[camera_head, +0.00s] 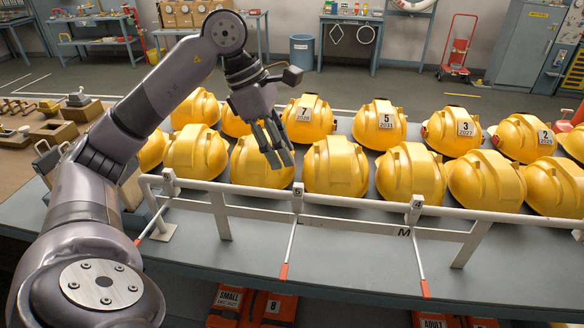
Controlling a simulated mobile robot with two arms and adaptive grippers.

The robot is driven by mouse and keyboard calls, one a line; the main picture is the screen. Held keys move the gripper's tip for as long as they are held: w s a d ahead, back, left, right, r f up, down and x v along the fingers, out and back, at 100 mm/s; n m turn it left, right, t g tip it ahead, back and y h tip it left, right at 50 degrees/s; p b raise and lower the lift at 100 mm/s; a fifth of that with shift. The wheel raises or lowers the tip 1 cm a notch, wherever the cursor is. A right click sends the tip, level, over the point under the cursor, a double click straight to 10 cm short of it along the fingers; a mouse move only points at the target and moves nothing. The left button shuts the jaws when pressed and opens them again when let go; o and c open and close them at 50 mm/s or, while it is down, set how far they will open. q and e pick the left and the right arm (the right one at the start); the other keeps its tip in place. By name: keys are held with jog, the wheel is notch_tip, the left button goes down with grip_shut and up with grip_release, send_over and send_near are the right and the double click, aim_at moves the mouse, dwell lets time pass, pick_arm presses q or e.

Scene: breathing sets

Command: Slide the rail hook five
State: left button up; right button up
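A white rail (345,203) runs along the front edge of the blue-grey table. It carries several white sliding hooks with long thin rods that hang forward and end in orange tips. The hook marked 5 (298,190) is near the middle of the picture, and its rod slants down to an orange tip. Another hook (417,203) is to its right, its number too small to read surely, and one (169,176) is at the left end. My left gripper (280,161) is above and behind hook five, apart from it, fingers spread and empty. My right gripper is out of view.
Rows of yellow helmets (337,166) stand close behind the rail, under my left gripper. Several back-row helmets have number tags. Wooden blocks and trays (55,132) fill the left side. Orange bags (265,306) lie below the table front. Open room is in front of the rail.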

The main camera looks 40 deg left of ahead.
pick_arm(q)
jog(key=shift+v, duration=1.8)
jog(key=shift+f, duration=0.1)
